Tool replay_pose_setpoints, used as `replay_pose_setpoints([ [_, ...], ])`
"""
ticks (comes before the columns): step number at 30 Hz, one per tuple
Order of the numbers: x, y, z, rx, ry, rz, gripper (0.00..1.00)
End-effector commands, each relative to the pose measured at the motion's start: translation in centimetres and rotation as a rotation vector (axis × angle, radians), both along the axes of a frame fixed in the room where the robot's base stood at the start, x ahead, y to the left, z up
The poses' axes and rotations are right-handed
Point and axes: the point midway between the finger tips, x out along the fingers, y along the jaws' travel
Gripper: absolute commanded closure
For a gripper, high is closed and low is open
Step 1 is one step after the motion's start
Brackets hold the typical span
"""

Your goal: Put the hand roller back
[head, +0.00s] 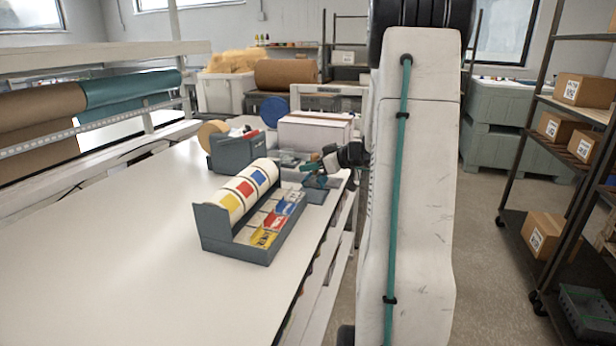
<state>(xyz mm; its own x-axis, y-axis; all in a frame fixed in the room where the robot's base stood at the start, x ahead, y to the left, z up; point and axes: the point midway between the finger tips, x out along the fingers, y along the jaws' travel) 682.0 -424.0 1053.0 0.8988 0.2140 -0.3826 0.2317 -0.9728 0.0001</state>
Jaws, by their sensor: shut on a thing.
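My gripper (326,172) is small and far off in the head view, at the right edge of the white table, beyond the label dispenser. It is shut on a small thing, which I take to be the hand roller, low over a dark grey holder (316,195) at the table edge. Teal, orange and pale bits show around the jaws, too small to tell apart. I cannot tell whether the held thing touches the holder. My arm hides what lies to the right of the gripper.
A grey label dispenser (212,232) with coloured rolls stands in front of the gripper. A tape dispenser (226,152) and a white-topped box (315,132) stand behind. The left of the white table (110,265) is clear. A shelf rack with cartons (545,235) stands at right.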

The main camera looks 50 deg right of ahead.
Motion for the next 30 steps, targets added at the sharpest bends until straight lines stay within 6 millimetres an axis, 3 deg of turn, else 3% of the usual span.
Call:
replay_pose_setpoints([
  [3,1.3,0.2,-0.1,0.000,0.000,0.003,0.91],
  [10,1.1,0.1,-3.5,0.001,0.001,0.000,0.91],
  [21,1.1,0.1,-3.9,0.000,0.000,0.000,0.91],
  [22,1.1,0.1,-3.9,0.000,0.000,0.000,0.66],
  [24,1.1,0.1,-3.9,0.000,0.000,0.000,0.53],
  [30,1.1,0.1,-3.9,0.000,0.000,0.000,0.53],
])
